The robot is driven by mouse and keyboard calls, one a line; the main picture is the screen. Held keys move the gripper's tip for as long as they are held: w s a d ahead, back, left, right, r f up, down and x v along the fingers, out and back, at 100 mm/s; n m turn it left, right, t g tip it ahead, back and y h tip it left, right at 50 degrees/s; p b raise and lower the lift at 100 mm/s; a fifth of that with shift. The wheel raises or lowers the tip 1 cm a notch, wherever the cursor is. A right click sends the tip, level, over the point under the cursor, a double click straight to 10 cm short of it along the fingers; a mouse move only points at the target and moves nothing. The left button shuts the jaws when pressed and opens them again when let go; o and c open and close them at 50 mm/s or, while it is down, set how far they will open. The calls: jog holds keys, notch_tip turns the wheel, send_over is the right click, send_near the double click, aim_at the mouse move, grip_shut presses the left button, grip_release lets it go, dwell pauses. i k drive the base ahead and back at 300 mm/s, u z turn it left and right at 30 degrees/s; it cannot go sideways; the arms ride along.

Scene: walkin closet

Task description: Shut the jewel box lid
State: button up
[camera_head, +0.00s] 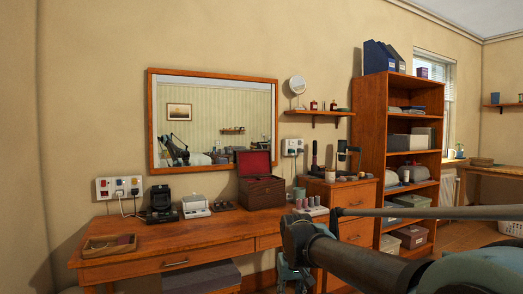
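The jewel box (262,193) is a dark brown box on the right part of the wooden desk, against the wall. Its lid (254,163) stands open and upright at the back, showing a dark red lining. My arm (345,262) reaches in from the lower right, in front of the desk and apart from the box.
The desk (205,236) holds a wooden tray (109,246), a black device (160,205), a white device (195,206) and a stand of small bottles (310,206) right of the box. A drawer unit (352,196) and tall shelf (376,140) stand right. A mirror (153,120) hangs above.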

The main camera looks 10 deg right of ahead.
aim_at(259, 162)
jog(key=i, duration=1)
